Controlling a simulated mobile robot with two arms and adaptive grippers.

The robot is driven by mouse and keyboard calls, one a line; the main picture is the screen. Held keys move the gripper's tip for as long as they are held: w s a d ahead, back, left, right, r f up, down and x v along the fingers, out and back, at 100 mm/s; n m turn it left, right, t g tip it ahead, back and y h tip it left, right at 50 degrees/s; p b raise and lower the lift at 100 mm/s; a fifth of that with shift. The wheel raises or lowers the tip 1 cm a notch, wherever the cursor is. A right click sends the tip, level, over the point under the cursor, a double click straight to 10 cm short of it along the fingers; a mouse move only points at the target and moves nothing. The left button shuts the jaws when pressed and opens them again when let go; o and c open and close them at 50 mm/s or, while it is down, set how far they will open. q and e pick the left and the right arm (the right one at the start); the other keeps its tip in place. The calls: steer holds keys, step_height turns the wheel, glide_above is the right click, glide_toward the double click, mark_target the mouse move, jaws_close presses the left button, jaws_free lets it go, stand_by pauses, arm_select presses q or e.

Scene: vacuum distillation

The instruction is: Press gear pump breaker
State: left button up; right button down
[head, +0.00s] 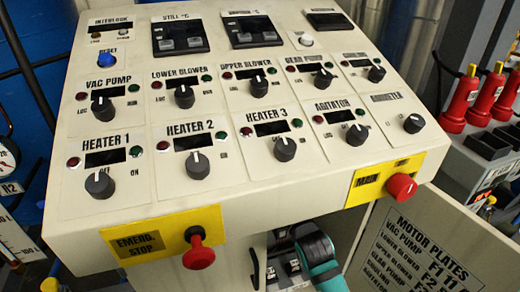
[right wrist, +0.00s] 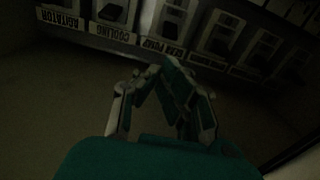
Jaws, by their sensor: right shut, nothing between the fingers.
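In the dark right wrist view, a row of labelled breakers runs along the top, with the labels upside down. The gear pump breaker (right wrist: 171,22) is a dark switch in a pale frame, above its GEAR PUMP label (right wrist: 162,47). My right gripper (right wrist: 167,68) is shut and empty, its fingertips just below that label. I cannot tell whether they touch the panel. In the head view my right gripper's teal body (head: 318,257) is in the open cabinet under the console; its fingertips are hard to make out. My left gripper is not in view.
The console (head: 220,185) overhangs the cabinet. Its red emergency stop knob (head: 199,252) and red main knob (head: 402,187) stick out at the front edge. The open door (head: 420,245) stands right of my arm. The cooling breaker (right wrist: 113,12) neighbours the gear pump breaker.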

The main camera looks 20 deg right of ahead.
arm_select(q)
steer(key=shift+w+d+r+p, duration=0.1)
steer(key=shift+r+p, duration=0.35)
arm_select(e)
steer(key=w, duration=1)
steer(key=shift+a+r, duration=0.15)
